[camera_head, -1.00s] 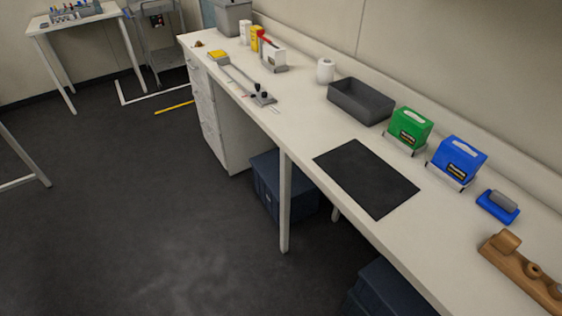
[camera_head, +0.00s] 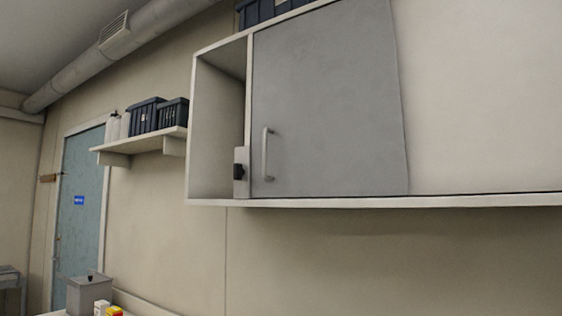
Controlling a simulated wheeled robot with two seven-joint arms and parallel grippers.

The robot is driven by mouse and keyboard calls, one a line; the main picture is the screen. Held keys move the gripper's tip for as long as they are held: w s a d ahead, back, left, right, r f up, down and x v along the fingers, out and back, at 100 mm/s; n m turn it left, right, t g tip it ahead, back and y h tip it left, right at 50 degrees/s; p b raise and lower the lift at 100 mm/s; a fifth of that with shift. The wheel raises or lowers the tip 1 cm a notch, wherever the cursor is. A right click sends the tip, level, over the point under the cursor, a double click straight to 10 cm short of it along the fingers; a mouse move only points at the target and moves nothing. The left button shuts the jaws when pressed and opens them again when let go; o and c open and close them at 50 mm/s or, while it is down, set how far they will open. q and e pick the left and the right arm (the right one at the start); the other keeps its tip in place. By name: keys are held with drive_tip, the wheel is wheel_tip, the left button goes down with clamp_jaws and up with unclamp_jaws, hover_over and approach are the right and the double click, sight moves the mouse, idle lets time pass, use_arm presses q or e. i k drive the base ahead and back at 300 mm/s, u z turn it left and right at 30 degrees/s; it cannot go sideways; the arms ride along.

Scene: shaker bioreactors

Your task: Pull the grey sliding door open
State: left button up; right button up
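The grey sliding door (camera_head: 330,105) is in the wall cabinet (camera_head: 375,202), right of the middle of the head view. Its upright bar handle (camera_head: 265,154) is near its left edge. A narrow bay (camera_head: 218,125) left of the door stands uncovered and looks empty where I can see in. A small grey piece with a dark part (camera_head: 239,171) is at the bay's lower right, beside the door edge. A cream panel (camera_head: 480,100) is right of the door. Neither of my grippers is in view.
A shelf (camera_head: 140,143) with dark blue crates (camera_head: 157,115) is left of the cabinet. More dark crates (camera_head: 257,12) sit on top of it. A grey bin (camera_head: 88,291) is at the lower left. A blue room door (camera_head: 80,210) stands further left. The wall below the cabinet is bare.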

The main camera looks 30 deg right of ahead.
sight(328, 115)
drive_tip(key=z, duration=1.25)
drive_tip(key=k, duration=0.1)
